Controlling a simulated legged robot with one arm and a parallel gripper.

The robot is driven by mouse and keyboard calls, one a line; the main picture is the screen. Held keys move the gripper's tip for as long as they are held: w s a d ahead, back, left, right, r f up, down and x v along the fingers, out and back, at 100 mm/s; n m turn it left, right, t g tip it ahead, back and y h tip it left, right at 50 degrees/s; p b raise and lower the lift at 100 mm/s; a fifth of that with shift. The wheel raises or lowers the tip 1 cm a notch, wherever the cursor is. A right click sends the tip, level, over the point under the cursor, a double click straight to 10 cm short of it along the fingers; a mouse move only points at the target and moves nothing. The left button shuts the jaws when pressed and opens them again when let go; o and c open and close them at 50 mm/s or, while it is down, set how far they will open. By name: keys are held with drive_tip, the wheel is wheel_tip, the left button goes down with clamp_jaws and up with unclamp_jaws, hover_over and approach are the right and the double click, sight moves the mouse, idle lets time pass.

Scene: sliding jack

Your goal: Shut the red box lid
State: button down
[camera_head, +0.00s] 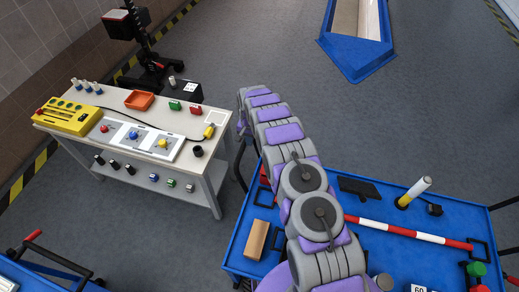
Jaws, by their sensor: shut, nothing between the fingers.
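An orange-red open tray-like box (139,100) sits at the back of the white workbench (108,94), left of a green block. I cannot make out a lid on it or tell whether it is the task's red box. A small red block (196,110) lies farther right on the same bench. My purple and grey arm rises from the bottom centre over the blue cart, and its far end is beside the bench's right edge. My gripper's fingers are not visible; the arm hides whatever is beyond its far end.
The blue cart (390,262) holds a wooden block (257,240), a red-and-white bar (395,230) and a white-and-yellow cylinder (415,192). The bench carries a yellow box (67,116) and a panel with knobs. A blue-framed trough (357,62) stands behind. Grey floor is clear between.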

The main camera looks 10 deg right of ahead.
drive_tip(key=s+d+r+t+h+b, duration=0.1)
drive_tip(key=s+d+r+t+b, duration=0.3)
drive_tip(key=d+b, duration=0.55)
drive_tip(key=shift+g, duration=0.3)
drive_tip(key=b+x, duration=0.2)
drive_tip(key=x, duration=0.2)
drive_tip(key=a+b+x, duration=0.1)
drive_tip(key=x, duration=0.2)
drive_tip(key=a+b+x, duration=0.1)
drive_tip(key=b+x, duration=0.1)
drive_tip(key=x, duration=0.2)
drive_tip(key=shift+a+f+b, duration=0.25)
drive_tip(key=shift+f+b, duration=0.1)
drive_tip(key=shift+f, duration=0.1)
drive_tip(key=shift+a+f, duration=0.1)
drive_tip(key=shift+f, duration=0.5)
